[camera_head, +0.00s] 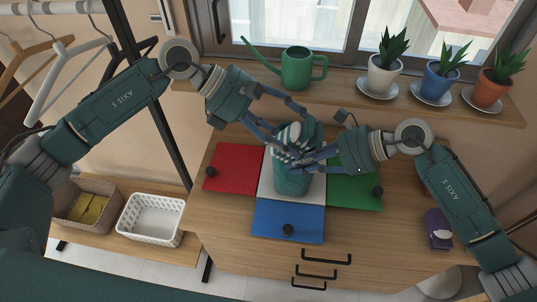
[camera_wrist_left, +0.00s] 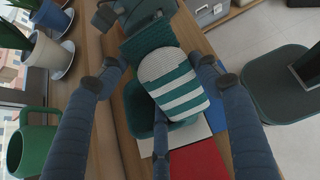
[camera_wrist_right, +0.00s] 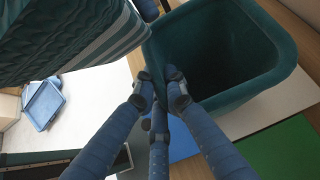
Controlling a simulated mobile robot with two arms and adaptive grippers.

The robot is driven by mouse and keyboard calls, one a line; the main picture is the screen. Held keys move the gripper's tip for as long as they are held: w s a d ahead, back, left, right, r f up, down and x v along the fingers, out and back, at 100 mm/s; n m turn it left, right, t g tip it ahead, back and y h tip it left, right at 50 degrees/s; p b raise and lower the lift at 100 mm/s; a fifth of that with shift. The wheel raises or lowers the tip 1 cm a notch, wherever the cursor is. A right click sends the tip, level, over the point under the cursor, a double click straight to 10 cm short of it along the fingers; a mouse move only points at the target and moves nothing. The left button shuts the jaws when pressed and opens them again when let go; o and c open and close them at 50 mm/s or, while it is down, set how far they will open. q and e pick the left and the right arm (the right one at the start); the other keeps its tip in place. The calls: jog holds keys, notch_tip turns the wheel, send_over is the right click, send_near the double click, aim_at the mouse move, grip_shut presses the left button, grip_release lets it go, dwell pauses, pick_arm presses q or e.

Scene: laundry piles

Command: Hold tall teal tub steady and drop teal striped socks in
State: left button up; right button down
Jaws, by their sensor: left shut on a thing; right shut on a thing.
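The tall teal tub (camera_head: 291,181) stands upright on a white square on the wooden dresser top. In the right wrist view its open mouth and rim (camera_wrist_right: 284,62) show, and its inside looks dark and empty. My right gripper (camera_head: 303,161) is shut on the tub's rim; its fingers also show in the right wrist view (camera_wrist_right: 160,75). The teal and white striped socks (camera_wrist_left: 174,86) are a folded bundle in my left gripper (camera_head: 292,141), which is shut on them. They are raised at the tub's mouth, and loom at upper left in the right wrist view (camera_wrist_right: 75,35).
Red (camera_head: 232,167), blue (camera_head: 287,222) and green (camera_head: 350,190) panels with dark knobs surround the white square. A watering can (camera_head: 297,68) and potted plants (camera_head: 386,70) stand on the sill behind. A purple box (camera_head: 438,228) is at right; baskets (camera_head: 150,220) are at lower left.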

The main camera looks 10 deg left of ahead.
pick_arm(q)
jog(key=w+r+n+t+h, duration=0.2)
jog(key=w+n+t, duration=0.3)
jog(key=w, duration=0.1)
notch_tip(320, 180, down, 8)
jog(key=w+t, duration=0.1)
jog(key=shift+a+r, duration=0.2)
jog(key=shift+a, duration=0.05)
pick_arm(e)
jog(key=shift+s+a, duration=0.1)
jog(key=shift+s, duration=0.05)
dwell(0.4)
pick_arm(q)
jog(key=o, duration=1.1)
jog(key=shift+o, duration=0.7)
jog(key=shift+w+d+f, duration=0.1)
jog(key=shift+r, duration=0.2)
pick_arm(e)
jog(key=shift+w+r, duration=0.1)
jog(key=shift+w, duration=0.2)
